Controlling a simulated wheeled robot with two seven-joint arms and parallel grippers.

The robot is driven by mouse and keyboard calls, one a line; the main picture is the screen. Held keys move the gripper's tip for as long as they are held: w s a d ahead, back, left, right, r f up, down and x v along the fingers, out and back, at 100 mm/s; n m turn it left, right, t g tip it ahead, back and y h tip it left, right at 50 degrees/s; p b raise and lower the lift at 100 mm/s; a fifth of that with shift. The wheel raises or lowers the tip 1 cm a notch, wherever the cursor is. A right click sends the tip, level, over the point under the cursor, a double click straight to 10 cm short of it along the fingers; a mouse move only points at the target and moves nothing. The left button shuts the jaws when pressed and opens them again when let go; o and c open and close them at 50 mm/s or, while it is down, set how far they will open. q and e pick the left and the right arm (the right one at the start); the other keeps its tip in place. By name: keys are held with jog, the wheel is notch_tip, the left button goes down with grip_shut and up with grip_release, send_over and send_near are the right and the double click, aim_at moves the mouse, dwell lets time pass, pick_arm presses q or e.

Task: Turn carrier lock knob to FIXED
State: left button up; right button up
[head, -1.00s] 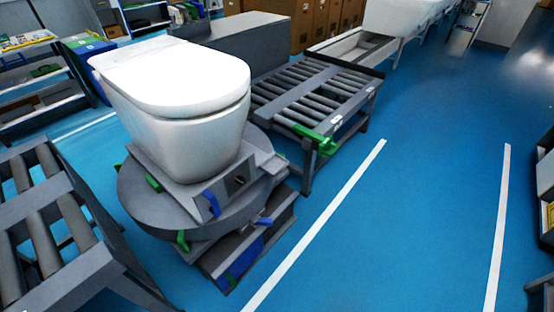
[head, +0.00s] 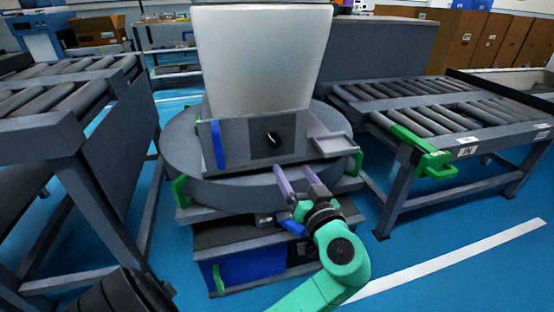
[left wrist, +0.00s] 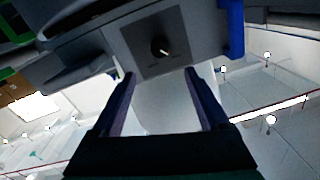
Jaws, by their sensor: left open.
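The carrier lock knob (head: 273,138) is a small black dial on a dark square plate on the grey front of the carrier (head: 235,150). In the left wrist view the knob (left wrist: 161,47) shows a small pale mark; its labels are too small to read. My left gripper (head: 294,170) is open and empty, in front of and below the knob, a little to its right. In the left wrist view its two fingers (left wrist: 158,72) point toward the plate, apart from the knob. My right gripper is not in view.
A blue lever (head: 217,145) is left of the plate, and a grey ledge (head: 334,143) juts out right. Roller conveyors stand left (head: 62,130) and right (head: 400,170). Blue floor is free at front right.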

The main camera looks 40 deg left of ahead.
aim_at(276, 142)
pick_arm(q)
jog(key=b+x, duration=0.1)
jog(key=x, duration=1.2)
jog(key=shift+w+a+b, duration=0.2)
jog(key=shift+b, duration=0.15)
grip_shut()
